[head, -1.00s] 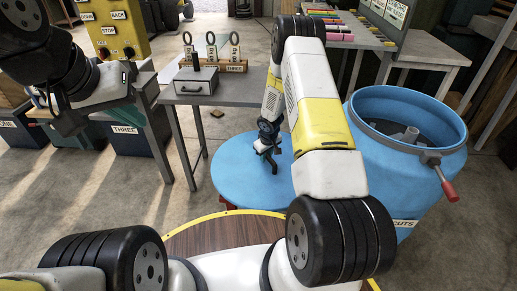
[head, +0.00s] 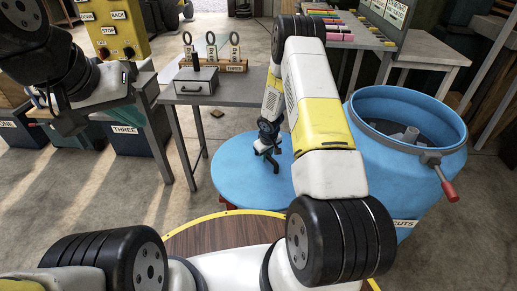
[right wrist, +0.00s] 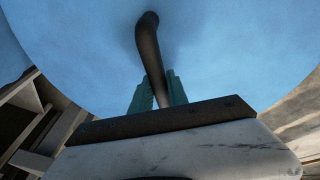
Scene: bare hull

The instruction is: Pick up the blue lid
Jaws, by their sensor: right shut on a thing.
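The blue lid (head: 232,181) is a wide round disc in front of the grey table, left of the blue drum (head: 418,183). Its dark bent handle (right wrist: 149,49) stands out from its face in the right wrist view. My right gripper (head: 271,158) is at the lid's handle. In the right wrist view, its green fingers (right wrist: 157,92) are shut on the handle. My own right arm covers the lid's right side. My left gripper (head: 68,122) is at the upper left, away from the lid; its finger opening is unclear.
The open drum has a red-ended clamp lever (head: 449,190). A grey table (head: 240,90) holds a drawer box (head: 196,82) and ring-topped tools. Bins (head: 130,140) stand at the left. A round wooden top with a yellow rim (head: 205,238) is in front. Floor between bins and lid is clear.

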